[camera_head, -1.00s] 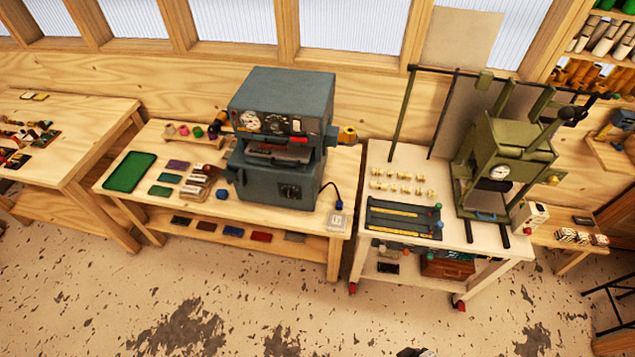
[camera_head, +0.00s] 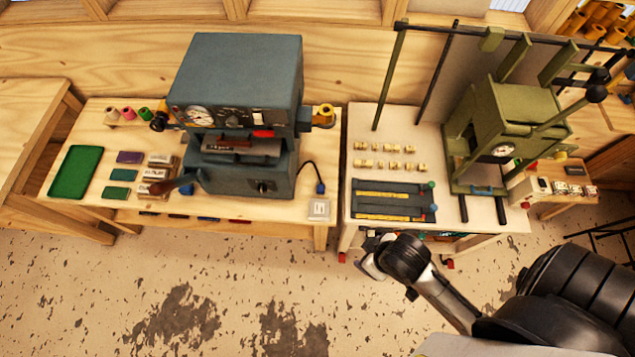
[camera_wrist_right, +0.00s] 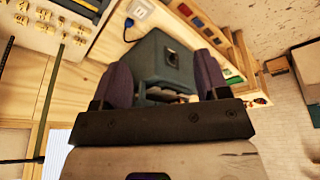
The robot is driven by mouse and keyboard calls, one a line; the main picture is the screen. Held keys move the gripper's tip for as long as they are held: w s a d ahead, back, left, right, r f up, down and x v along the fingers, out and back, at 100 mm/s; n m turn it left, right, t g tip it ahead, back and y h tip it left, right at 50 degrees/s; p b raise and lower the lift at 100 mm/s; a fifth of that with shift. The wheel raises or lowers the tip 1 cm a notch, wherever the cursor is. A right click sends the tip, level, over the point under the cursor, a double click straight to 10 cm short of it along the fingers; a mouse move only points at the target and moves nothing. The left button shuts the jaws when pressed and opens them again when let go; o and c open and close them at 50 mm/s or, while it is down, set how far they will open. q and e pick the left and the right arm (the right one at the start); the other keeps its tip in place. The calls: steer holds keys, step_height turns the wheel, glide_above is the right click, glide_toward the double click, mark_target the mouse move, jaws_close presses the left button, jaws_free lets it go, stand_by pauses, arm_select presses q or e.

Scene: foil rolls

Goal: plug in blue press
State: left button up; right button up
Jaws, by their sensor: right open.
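The blue press (camera_head: 235,75) is a blue-grey box machine standing on the wooden bench. Its black cord runs from its right side to a blue plug (camera_head: 320,188), which lies on the bench. A pale square socket box (camera_head: 319,209) sits just in front of the plug at the bench's right corner, apart from it. My right gripper (camera_head: 372,264) is low in front of the white cart, right of and nearer than the socket box. In the right wrist view its two purple fingers (camera_wrist_right: 162,80) are spread and empty, with the press (camera_wrist_right: 152,52) beyond them. My left gripper is not in view.
The white cart (camera_head: 480,220) holds a green press (camera_head: 510,120), small brass pieces and a dark tray (camera_head: 393,200). A green tray (camera_head: 76,172) and foil blocks lie left of the blue press. Open floor lies in front.

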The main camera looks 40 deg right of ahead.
steer(key=w+a+f+g+y+b, duration=0.1)
steer(key=w+a+f+b, duration=0.3)
steer(key=w+f+b, duration=0.7)
steer(key=w+a+f+g+y+b, duration=0.15)
steer(key=w+a+f+b, duration=0.35)
steer(key=w+f+b, duration=0.6)
steer(key=w+d+f+m+h+b, duration=0.2)
steer(key=w+d+f+m+b, duration=0.1)
steer(key=w+d+f+b, duration=0.45)
steer(key=w+d+m+b, duration=0.3)
steer(key=d+b, duration=0.1)
steer(key=d, duration=0.4)
steer(key=w+d+m+g+b, duration=0.1)
steer(key=w+d+m+b, duration=0.3)
steer(key=d, duration=0.4)
steer(key=shift+d+f+m+h, duration=0.15)
steer(key=shift+f+m+h, duration=0.2)
steer(key=shift+f, duration=0.1)
steer(key=shift+f, duration=0.1)
